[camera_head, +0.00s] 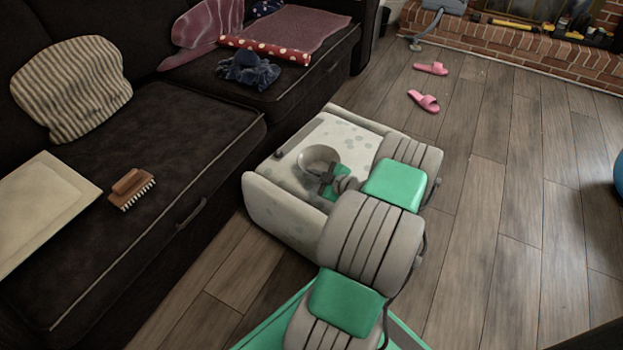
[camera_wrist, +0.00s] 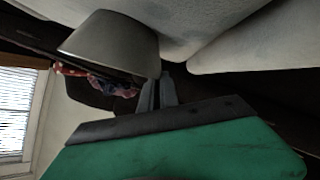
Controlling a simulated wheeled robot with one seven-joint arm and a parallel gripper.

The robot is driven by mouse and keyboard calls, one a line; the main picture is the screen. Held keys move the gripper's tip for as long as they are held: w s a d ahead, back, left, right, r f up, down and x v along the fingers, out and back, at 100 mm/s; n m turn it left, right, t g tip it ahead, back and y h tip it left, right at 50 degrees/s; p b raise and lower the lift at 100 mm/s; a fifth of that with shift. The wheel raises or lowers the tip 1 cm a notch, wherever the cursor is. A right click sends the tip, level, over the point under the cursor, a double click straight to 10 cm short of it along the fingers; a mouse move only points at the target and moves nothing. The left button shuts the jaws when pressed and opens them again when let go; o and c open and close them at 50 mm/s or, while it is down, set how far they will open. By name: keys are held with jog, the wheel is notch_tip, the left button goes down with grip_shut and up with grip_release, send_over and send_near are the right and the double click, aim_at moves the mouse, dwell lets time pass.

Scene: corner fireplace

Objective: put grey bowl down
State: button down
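The grey bowl (camera_head: 318,158) is upright over the pale, spotted top of a low block-like piece of furniture (camera_head: 349,135). My gripper (camera_head: 325,181) is at the bowl's near right side. In the wrist view, which appears upside down, the bowl (camera_wrist: 112,42) is large at the upper left. The fingers of my gripper (camera_wrist: 157,92) are close together at its rim and look shut on it. The bowl's base is very near the pale surface; I cannot tell if it touches. My arm hides part of the furniture's right side.
A dark sofa (camera_head: 195,130) runs along the left, holding a brush (camera_head: 130,188), a pale board (camera_head: 38,210), a striped cushion (camera_head: 72,88) and a blue cloth (camera_head: 249,71). Pink slippers (camera_head: 424,101) lie on the wooden floor. Clear floor (camera_head: 500,200) lies to the right.

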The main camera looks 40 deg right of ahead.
jog(key=shift+r, duration=0.1)
jog(key=shift+f, duration=0.2)
jog(key=c, duration=1.6)
grip_release()
